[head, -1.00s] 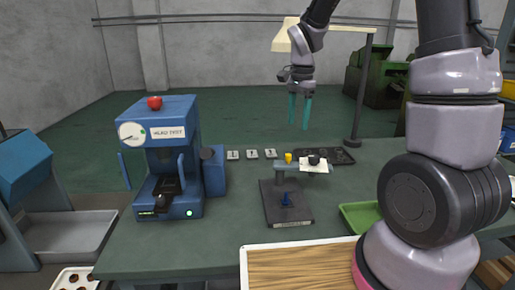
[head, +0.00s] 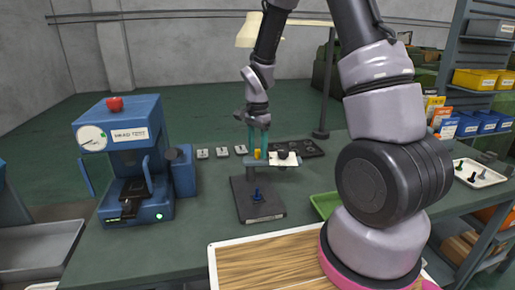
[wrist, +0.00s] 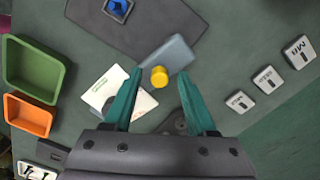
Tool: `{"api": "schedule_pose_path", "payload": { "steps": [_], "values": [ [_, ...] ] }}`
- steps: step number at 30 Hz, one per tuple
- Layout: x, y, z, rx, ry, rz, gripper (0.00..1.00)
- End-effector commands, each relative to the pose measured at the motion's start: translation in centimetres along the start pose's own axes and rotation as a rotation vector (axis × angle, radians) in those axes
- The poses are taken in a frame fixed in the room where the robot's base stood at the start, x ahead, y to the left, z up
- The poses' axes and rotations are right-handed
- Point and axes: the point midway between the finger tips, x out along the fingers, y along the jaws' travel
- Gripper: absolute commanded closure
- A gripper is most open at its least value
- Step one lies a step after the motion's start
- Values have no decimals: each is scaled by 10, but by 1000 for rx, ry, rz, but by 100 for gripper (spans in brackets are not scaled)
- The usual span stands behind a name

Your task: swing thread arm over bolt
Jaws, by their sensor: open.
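The thread arm (head: 268,164) is a grey-blue bar on a post above a dark base plate (head: 244,211). It carries a yellow knob (head: 257,154) and, further right, a black knob (head: 282,154) by a white card (head: 291,160). A blue bolt (head: 257,196) stands upright on the plate, in front of the arm. My gripper (head: 258,146) is open and low over the arm. In the wrist view, the yellow knob (wrist: 159,77) lies between my open fingertips (wrist: 160,74), with gaps on both sides. The blue bolt (wrist: 118,6) is at the top edge.
A blue head-test machine (head: 125,150) with a red button stands left. A green bin (head: 325,204) is right, partly behind my arm. A wood-topped board (head: 265,264) lies in front.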

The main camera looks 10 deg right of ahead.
Motion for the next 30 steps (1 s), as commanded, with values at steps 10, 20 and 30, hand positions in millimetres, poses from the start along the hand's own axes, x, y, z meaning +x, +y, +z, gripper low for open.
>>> {"api": "schedule_pose_path", "payload": {
  "steps": [10, 20, 30],
  "values": [
    [0, 0, 0, 0, 0, 0, 93],
    [0, 0, 0, 0, 0, 0, 100],
    [0, 0, 0, 0, 0, 0, 100]
  ]
}}
